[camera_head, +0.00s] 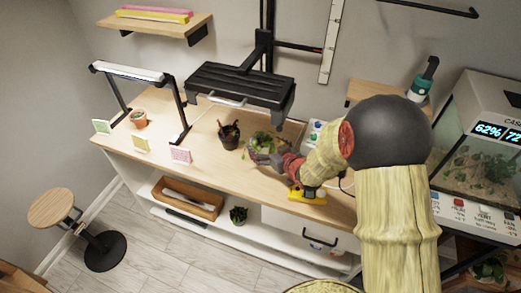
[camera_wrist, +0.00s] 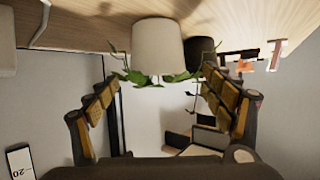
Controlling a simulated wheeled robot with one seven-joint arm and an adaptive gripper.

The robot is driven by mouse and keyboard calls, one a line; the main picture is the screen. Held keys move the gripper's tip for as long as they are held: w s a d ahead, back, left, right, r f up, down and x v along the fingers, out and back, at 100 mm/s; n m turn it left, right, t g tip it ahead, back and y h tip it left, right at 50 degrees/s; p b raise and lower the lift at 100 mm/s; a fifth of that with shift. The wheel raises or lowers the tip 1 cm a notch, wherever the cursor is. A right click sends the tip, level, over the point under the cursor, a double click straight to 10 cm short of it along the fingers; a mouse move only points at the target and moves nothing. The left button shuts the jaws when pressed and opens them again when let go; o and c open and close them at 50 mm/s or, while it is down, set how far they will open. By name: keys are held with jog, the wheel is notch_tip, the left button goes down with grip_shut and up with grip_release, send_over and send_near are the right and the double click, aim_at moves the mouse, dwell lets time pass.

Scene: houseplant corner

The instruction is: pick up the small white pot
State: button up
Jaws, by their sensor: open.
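The small white pot (camera_wrist: 158,45) shows upside down in the wrist view, standing on the wooden tabletop (camera_wrist: 75,20) with trailing green leaves at its rim. In the head view its leaves (camera_head: 264,138) show just beyond my gripper (camera_head: 262,152), and the pot itself is mostly hidden. In the wrist view my gripper (camera_wrist: 158,88) is open, with one padded finger to each side of the pot's leaves. Nothing is held. I cannot tell whether the fingertips reach the pot's depth.
A dark pot (camera_head: 229,135) stands close to the white pot, on its left in the head view. A terracotta pot (camera_head: 138,118) and several small cards stand farther left. A black lamp or rack (camera_head: 240,84) hangs above the bench. A yellow object (camera_head: 306,195) lies near the front edge.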

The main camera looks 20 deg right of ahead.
aim_at(258, 140)
jog(key=b+x, duration=0.1)
jog(key=x, duration=0.2)
jog(key=shift+w+d+f+b, duration=0.1)
jog(key=shift+w+f+b, duration=0.15)
jog(key=shift+f+b, duration=0.25)
jog(key=shift+w+f, duration=0.15)
jog(key=shift+w, duration=0.45)
jog(key=c, duration=1.5)
